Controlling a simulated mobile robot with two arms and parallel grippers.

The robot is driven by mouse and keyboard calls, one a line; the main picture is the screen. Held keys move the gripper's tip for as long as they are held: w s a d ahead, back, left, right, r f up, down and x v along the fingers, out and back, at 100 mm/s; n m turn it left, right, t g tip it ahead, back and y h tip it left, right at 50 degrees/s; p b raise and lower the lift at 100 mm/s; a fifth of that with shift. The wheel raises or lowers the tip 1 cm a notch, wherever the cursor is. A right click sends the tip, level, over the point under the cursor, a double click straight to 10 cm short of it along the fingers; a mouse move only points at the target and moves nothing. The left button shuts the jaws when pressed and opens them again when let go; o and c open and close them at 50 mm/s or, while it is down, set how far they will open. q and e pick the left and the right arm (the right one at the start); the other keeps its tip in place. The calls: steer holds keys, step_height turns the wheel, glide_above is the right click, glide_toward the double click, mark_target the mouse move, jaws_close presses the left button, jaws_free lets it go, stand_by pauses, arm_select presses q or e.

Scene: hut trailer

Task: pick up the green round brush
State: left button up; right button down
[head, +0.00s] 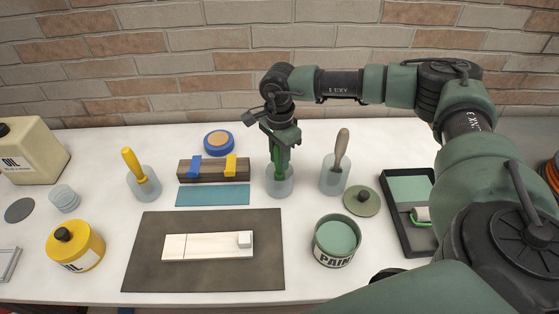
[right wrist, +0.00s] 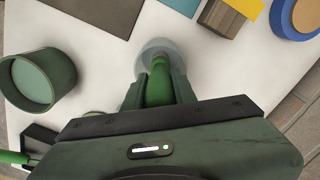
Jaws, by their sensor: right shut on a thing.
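The green round brush (head: 277,168) stands upright in a clear glass jar (head: 280,187) at the middle of the white table. My right gripper (head: 279,150) comes down from above and is shut on the brush's green handle. In the right wrist view the green handle (right wrist: 158,82) runs between the fingers, with the jar's rim behind it. The brush's lower end is inside the jar and hard to make out. My left gripper is in neither view.
A jar with a yellow-handled brush (head: 134,165) stands left, and a jar with a wooden-handled brush (head: 341,150) stands close at right. A wooden block with blue and yellow clips (head: 212,170), a paint can (head: 336,241) and a black tray (head: 394,234) are nearby. A brick wall stands behind.

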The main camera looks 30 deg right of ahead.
steer(key=shift+w+r, duration=0.1)
steer(key=shift+r, duration=0.6)
step_height(320, 180, up, 18)
steer(key=b, duration=0.5)
steer(key=shift+r, duration=0.25)
